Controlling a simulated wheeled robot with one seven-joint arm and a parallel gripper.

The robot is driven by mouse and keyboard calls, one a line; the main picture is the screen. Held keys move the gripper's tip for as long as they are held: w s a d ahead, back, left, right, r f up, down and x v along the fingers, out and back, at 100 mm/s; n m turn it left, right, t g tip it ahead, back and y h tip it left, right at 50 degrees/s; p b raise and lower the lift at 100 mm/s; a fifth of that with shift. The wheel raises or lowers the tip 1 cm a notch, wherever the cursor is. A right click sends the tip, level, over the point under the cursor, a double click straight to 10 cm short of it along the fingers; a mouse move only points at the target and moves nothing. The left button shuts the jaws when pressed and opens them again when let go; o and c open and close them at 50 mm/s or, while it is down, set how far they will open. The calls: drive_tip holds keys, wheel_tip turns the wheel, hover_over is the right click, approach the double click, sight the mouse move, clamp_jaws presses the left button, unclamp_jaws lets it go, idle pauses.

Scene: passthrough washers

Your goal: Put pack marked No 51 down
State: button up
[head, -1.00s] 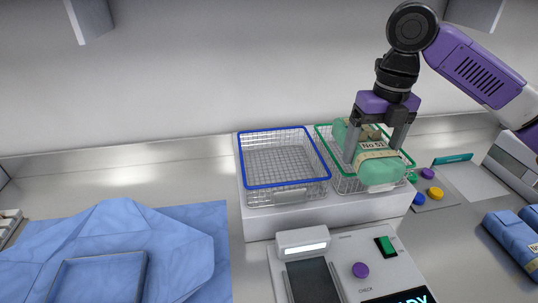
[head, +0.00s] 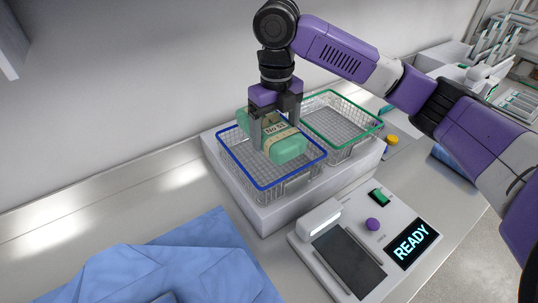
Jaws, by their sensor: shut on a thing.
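The pack is held lengthwise between the two fingers, over the blue-rimmed wire basket (head: 240,166). It hides part of that basket's far rim, and its exact height over the basket floor cannot be told. The visible part of the basket looks empty. The green-rimmed wire basket (head: 359,147) stands to the right and looks empty.
Both baskets stand on a white raised block (head: 262,218). In front is a device with a dark plate (head: 348,261) and a screen reading READY (head: 411,244). A crumpled blue cloth (head: 170,270) lies at lower left. The counter left of the block is clear.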

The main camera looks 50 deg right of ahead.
sight(276, 128)
drive_tip(key=shift+f+p, duration=0.55)
drive_tip(key=shift+f, duration=3.35)
drive_tip(key=shift+f, duration=0.1)
drive_tip(key=o, duration=1.9)
wheel_tip(276, 128, up, 12)
drive_tip(key=shift+r+b, duration=0.1)
drive_tip(key=shift+b, duration=0.95)
